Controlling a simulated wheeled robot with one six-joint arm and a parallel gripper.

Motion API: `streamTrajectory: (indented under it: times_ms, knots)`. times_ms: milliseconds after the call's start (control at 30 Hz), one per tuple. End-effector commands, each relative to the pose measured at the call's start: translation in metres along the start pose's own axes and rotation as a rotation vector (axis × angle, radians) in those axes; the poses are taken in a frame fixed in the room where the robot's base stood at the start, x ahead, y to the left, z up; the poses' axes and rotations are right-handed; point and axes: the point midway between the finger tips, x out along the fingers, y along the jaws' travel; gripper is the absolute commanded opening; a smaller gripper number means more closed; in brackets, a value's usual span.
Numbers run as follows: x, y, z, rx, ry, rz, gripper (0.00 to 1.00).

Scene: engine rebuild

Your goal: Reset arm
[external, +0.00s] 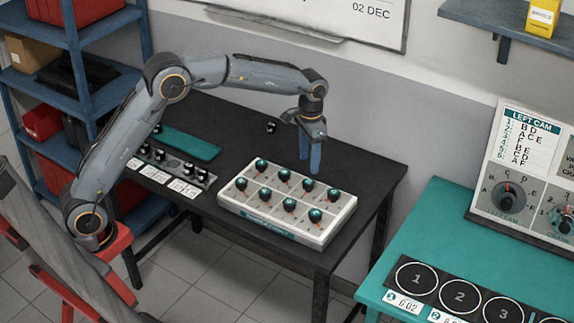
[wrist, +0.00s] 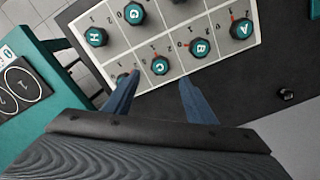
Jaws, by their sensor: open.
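My gripper (external: 310,168) hangs pointing down above the far right edge of a white tray (external: 308,240) on the black table. Its two blue fingers are apart with nothing between them; they also show in the wrist view (wrist: 158,84). The tray holds several dark knobs with teal tops, standing in separate cells. In the wrist view, the knob marked C (wrist: 160,65) is just beyond the gap between the fingertips, with knobs B (wrist: 200,48) and A (wrist: 241,28) to its right. My arm is raised and arched across the table.
A small black part (external: 270,127) lies on the table behind the tray. A rack of black parts (external: 170,165) and a teal mat (external: 186,143) are at the left. A teal bench (external: 420,225) with numbered circles stands at right. A blue shelf (external: 140,45) stands at back left.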

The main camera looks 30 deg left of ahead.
Motion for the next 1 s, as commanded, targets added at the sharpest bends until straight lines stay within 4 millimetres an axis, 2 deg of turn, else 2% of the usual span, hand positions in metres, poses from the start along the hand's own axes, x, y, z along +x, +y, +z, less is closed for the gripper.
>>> streamTrajectory:
  times_ms: [467,600,667,767,867,1000]
  knots:
    - [0.0,0.0,0.0,0.0,0.0,0.0,0.51]
    - [0.002,-0.017,0.013,-0.029,0.009,-0.001,0.51]
    - [0.004,-0.033,0.025,-0.057,0.018,-0.002,0.51]
    - [0.01,-0.065,0.058,-0.12,0.041,-0.005,0.51]
    - [0.018,-0.099,0.101,-0.195,0.071,-0.01,0.51]
    - [0.032,-0.137,0.172,-0.304,0.115,-0.022,0.51]
